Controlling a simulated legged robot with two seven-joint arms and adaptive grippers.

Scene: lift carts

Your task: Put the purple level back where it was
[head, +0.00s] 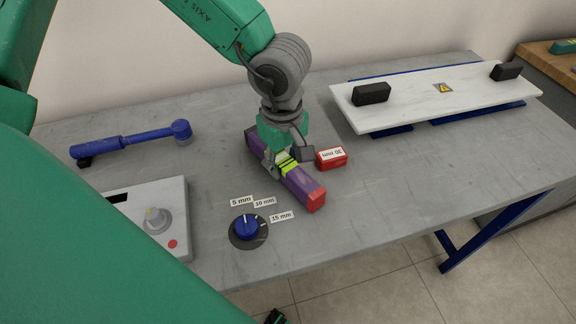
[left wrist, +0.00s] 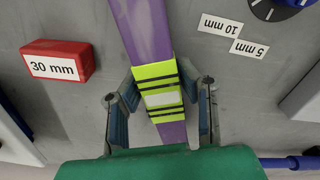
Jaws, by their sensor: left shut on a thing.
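The purple level (head: 300,187) is a long bar with a red end and a yellow-green banded middle. It is on or just above the grey table in the head view; I cannot tell if it touches. My left gripper (head: 279,165) is shut on its middle from above. In the left wrist view the level (left wrist: 147,30) runs between the two fingers of my left gripper (left wrist: 160,105), at the yellow-green band.
A red 30 mm block (head: 331,159) sits right beside the gripper. A blue dial (head: 247,228) with mm labels, a grey control box (head: 170,245) and a blue hammer-like tool (head: 125,143) lie left. A white board (head: 435,98) with black blocks stands right.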

